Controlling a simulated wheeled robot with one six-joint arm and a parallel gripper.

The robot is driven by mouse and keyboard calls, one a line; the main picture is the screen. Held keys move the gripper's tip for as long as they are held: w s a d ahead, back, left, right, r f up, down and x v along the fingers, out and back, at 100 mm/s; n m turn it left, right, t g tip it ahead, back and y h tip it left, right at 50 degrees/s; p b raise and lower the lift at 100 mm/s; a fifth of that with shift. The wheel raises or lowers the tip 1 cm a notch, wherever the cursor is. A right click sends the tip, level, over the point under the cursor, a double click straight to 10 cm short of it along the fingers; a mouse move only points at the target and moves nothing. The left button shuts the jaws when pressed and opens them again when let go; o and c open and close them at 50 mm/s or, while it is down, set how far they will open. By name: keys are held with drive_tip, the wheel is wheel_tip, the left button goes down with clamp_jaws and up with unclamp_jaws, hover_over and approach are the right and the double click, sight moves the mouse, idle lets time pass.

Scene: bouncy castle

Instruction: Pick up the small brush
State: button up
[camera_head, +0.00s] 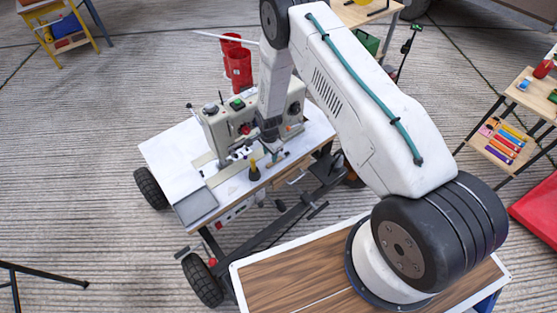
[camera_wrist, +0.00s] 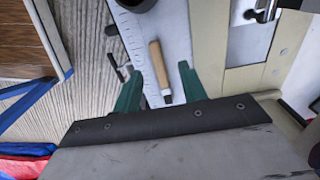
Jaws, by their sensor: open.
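In the wrist view a small brush (camera_wrist: 158,63) with a light wooden handle and a dark end lies on the pale table top (camera_wrist: 176,40). My gripper (camera_wrist: 160,69) has its two green fingers apart, one on each side of the brush, with gaps between them and it. The gripper is open and empty. Whether the fingertips are down at the brush's height I cannot tell. In the head view my gripper (camera_head: 275,153) is low over the front edge of the white sewing table (camera_head: 165,152), and I cannot make out the brush there.
A beige sewing machine (camera_head: 226,130) stands on the table beside my gripper. A dark conical object with a yellow tip (camera_head: 254,171) stands near the front edge. Red cylinders (camera_head: 239,68) stand behind. A shelf with coloured items (camera_head: 505,140) is at the right. Open floor lies left.

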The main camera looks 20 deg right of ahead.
sight(270, 163)
wheel_tip(270, 163, down, 5)
drive_tip(key=shift+s+a+r, duration=0.1)
clamp_jaws()
drive_tip(key=shift+r, duration=0.2)
